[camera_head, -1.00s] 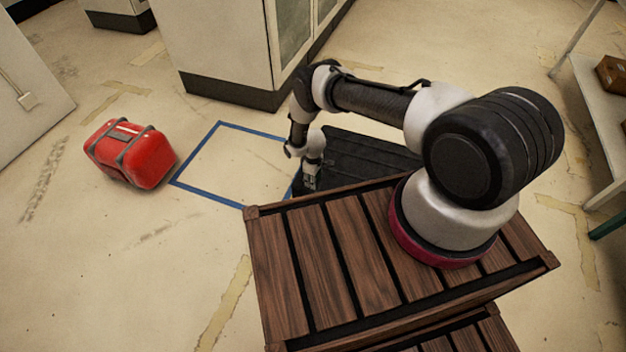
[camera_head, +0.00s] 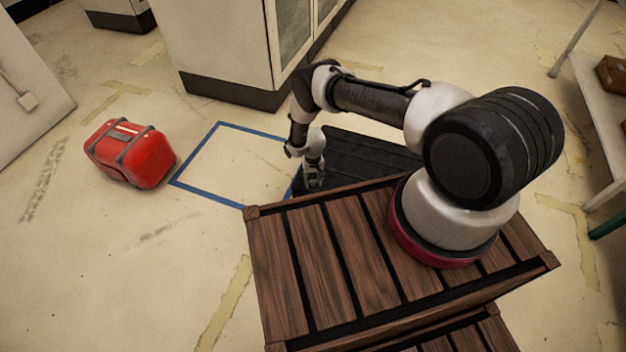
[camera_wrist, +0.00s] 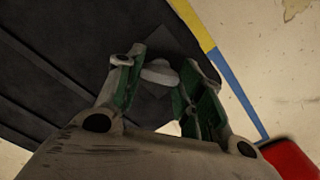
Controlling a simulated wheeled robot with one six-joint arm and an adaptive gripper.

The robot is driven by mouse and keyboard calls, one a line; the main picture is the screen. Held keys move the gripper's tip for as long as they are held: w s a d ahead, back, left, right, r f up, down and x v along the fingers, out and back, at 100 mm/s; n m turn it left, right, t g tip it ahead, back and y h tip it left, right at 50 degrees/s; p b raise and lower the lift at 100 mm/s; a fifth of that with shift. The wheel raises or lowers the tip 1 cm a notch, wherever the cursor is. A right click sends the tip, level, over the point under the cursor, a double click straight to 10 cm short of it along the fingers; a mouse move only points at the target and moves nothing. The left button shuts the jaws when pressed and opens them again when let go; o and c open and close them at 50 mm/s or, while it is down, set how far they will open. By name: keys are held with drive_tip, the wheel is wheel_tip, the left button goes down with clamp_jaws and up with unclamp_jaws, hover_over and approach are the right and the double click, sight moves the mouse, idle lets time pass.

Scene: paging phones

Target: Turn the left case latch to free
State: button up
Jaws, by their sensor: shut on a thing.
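The dark ribbed case (camera_head: 375,150) lies on the floor behind the wooden crate, and fills the upper left of the wrist view (camera_wrist: 50,75). A rounded grey latch (camera_wrist: 158,73) sits near the case's edge, between the green-padded fingers of my gripper (camera_wrist: 160,75). My gripper is shut on this latch, though the contact itself is partly hidden by the fingers. In the head view, my gripper (camera_head: 314,182) is low at the case's left end. The latch is too small to make out there, and its exact angle is unclear.
A wooden slatted crate (camera_head: 305,268) carries my arm's base and stands close to the case. Blue tape (camera_head: 205,193) marks a square on the floor left of the case. A red box (camera_head: 148,160) stands farther left. Cabinets (camera_head: 215,45) stand behind.

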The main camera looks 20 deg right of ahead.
sight(313, 181)
drive_tip(key=m, duration=0.6)
idle(0.6)
drive_tip(key=o, duration=1)
wheel_tip(313, 181, up, 12)
idle(0.4)
